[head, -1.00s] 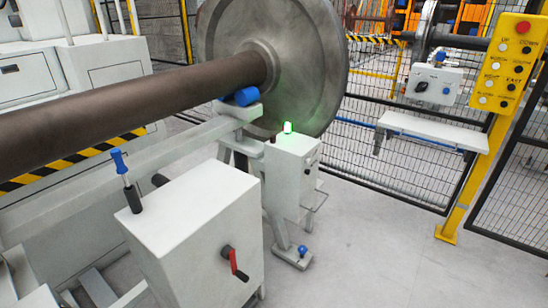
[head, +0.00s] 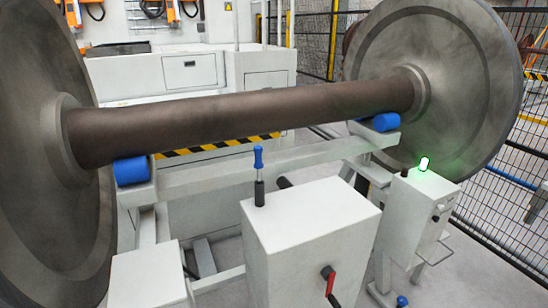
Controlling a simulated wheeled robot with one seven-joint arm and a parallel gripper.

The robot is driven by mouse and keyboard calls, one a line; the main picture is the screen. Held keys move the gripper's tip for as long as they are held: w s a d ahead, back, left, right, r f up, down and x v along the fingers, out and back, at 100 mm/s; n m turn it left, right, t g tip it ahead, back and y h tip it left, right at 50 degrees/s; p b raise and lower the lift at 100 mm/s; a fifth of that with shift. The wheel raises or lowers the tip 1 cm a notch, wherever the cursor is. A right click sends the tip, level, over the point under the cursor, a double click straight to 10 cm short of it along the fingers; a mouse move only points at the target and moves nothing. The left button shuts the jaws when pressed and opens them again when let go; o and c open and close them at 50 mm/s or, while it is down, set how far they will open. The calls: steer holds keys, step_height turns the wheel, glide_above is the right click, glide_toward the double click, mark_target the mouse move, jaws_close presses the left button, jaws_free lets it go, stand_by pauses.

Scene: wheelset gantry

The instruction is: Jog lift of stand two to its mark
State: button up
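A wheelset rests on a grey stand (head: 225,178), its brown axle (head: 245,118) lying on blue rollers, one at the left (head: 131,171) and one at the right (head: 384,122). A large wheel (head: 465,75) is at the right end and another (head: 40,200) at the left end. A white box (head: 305,230) in front carries a blue-topped upright lever (head: 259,175) and a red-handled crank (head: 328,280). A smaller white box (head: 420,205) at the right has a lit green lamp (head: 424,163). I cannot tell which stand is number two, and no mark is readable. My gripper is not in view.
White cabinets (head: 190,75) stand behind the axle, with orange tools (head: 153,8) on the wall above. A black mesh fence (head: 500,205) closes the right side. A low white box (head: 148,275) is at the front left.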

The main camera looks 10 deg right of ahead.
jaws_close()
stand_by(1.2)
